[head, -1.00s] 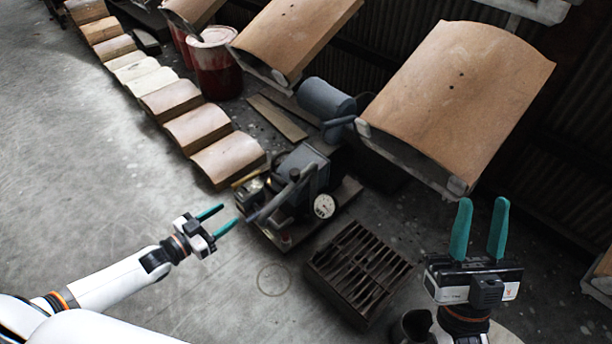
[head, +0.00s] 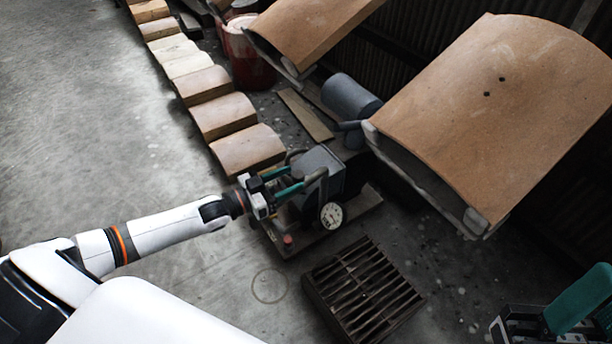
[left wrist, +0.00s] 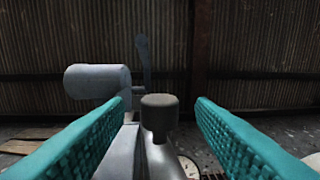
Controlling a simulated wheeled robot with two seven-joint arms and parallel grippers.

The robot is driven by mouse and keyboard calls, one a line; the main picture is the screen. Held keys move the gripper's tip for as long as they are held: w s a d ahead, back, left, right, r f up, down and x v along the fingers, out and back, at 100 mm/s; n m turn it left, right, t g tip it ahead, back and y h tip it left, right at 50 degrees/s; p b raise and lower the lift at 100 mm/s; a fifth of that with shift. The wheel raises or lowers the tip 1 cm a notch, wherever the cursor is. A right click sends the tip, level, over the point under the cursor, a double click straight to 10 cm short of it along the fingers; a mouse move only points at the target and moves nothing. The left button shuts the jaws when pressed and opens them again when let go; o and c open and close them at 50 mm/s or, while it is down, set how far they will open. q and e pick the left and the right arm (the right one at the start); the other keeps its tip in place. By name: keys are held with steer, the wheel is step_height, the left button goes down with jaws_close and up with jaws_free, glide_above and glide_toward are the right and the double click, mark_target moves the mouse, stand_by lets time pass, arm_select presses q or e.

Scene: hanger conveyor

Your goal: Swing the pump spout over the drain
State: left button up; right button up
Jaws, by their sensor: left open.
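The pump (head: 322,165) is a dark grey machine on a base plate, with a white round gauge (head: 331,215) on its front. Its spout, a grey pipe (head: 314,178), points left toward my left gripper (head: 289,184). The teal fingers are open at the spout, and the hand hides part of it. In the left wrist view a grey pipe with a dark round knob (left wrist: 159,103) stands between the open fingers, with gaps on both sides. The drain (head: 364,292) is a dark slatted floor grate in front of the pump. My right gripper (head: 583,302) is partly cut off at lower right.
A large curved tan panel (head: 490,105) hangs right of the pump, and another (head: 315,25) hangs behind it. Curved tan blocks (head: 247,149) line the floor at left. A red bucket (head: 248,60) stands behind. The floor left of the drain is clear.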

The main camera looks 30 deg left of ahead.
mark_target(305, 182)
arm_select(q)
steer(key=b+x, duration=0.1)
steer(key=x, duration=0.4)
steer(key=shift+w+d, duration=0.1)
steer(key=shift+w, duration=0.05)
jaws_close()
